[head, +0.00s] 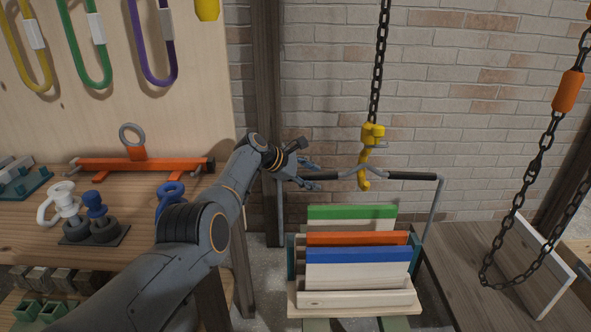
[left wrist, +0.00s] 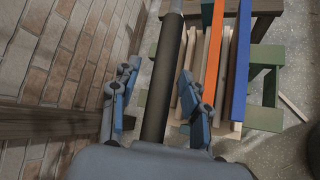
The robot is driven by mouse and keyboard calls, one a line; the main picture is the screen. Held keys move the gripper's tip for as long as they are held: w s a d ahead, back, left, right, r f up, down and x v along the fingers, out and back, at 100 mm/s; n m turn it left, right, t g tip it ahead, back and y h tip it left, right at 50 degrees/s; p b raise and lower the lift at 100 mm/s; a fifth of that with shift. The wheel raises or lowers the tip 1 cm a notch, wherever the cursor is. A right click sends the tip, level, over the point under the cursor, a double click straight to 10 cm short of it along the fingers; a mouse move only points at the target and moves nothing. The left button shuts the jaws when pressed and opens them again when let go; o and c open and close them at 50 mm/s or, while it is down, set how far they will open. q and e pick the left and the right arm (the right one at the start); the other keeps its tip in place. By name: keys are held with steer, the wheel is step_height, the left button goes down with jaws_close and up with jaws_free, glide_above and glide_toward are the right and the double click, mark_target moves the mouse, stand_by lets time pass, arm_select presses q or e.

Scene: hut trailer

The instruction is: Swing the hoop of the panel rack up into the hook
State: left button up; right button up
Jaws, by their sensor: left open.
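I cannot tell whether the hoop sits in the hook. My left gripper (head: 312,176) is open at the hoop's left grip. In the left wrist view, that black grip (left wrist: 160,95) lies between the open fingers (left wrist: 153,84). My right gripper is out of view.
A wooden bench (head: 25,225) at left carries an orange bar with a ring (head: 135,165), and white and blue shackles (head: 95,205). Another chain (head: 540,160) hangs at right over a plank surface (head: 470,265). A brick wall (head: 450,100) stands behind.

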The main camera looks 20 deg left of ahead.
arm_select(q)
steer(key=v, duration=1.1)
steer(key=shift+s, duration=0.25)
steer(key=shift+a+r, duration=0.1)
steer(key=shift+r, duration=0.05)
